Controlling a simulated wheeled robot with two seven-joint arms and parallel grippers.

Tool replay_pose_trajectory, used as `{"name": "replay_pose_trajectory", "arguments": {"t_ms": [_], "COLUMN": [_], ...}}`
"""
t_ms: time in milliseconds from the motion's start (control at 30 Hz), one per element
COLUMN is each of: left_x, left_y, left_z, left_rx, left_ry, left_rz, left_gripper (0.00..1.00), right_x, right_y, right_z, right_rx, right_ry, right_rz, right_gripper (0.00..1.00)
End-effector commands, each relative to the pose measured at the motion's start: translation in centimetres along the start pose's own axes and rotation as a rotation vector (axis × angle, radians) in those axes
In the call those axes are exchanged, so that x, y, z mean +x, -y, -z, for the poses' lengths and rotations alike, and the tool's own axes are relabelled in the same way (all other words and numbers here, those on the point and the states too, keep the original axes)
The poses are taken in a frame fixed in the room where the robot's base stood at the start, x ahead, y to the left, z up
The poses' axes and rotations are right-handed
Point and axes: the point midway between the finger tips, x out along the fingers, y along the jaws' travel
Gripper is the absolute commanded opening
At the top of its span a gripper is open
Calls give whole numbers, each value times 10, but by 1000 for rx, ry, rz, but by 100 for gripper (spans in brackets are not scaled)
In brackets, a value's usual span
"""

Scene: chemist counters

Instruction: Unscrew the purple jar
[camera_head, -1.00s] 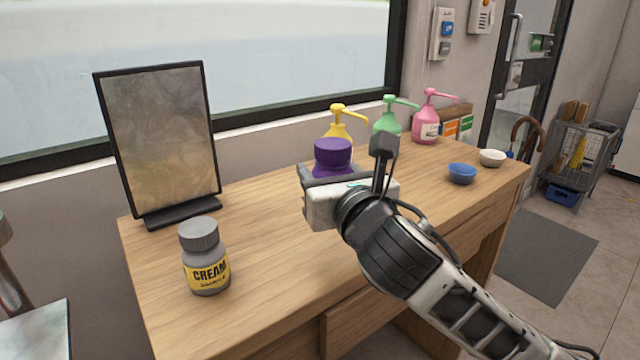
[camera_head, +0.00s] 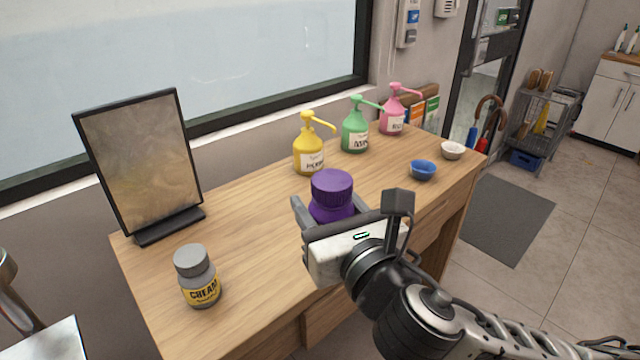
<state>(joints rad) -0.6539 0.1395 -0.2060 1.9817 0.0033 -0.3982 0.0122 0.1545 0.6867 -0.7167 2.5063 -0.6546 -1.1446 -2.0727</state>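The purple jar (camera_head: 332,199), with its ribbed purple lid on, stands upright over the front middle of the wooden counter. My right gripper (camera_head: 332,213) comes in from the lower right and is shut on the jar's body, with the lid above the fingers. My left gripper is not in view.
A grey cream jar (camera_head: 197,276) stands front left on the counter (camera_head: 240,250), below a dark-framed mirror (camera_head: 140,160). Yellow (camera_head: 309,150), green (camera_head: 355,130) and pink (camera_head: 393,112) pump bottles line the back. A blue bowl (camera_head: 423,170) and a white bowl (camera_head: 452,150) sit at right.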

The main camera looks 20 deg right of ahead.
Motion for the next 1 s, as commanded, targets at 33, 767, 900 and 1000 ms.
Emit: {"name": "replay_pose_trajectory", "arguments": {"t_ms": [33,767,900,1000], "left_x": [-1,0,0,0], "left_y": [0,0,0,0], "left_z": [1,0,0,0], "left_rx": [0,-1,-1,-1], "left_ry": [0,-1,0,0], "left_rz": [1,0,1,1], "left_gripper": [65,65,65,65], "right_x": [-1,-1,-4,-9], "right_y": [0,4,14,21], "right_z": [-1,10,41,66], "right_rx": [0,0,-2,-2], "right_ry": [0,-5,-13,-13], "right_rz": [0,14,41,50], "right_gripper": [25,10,10,10]}}
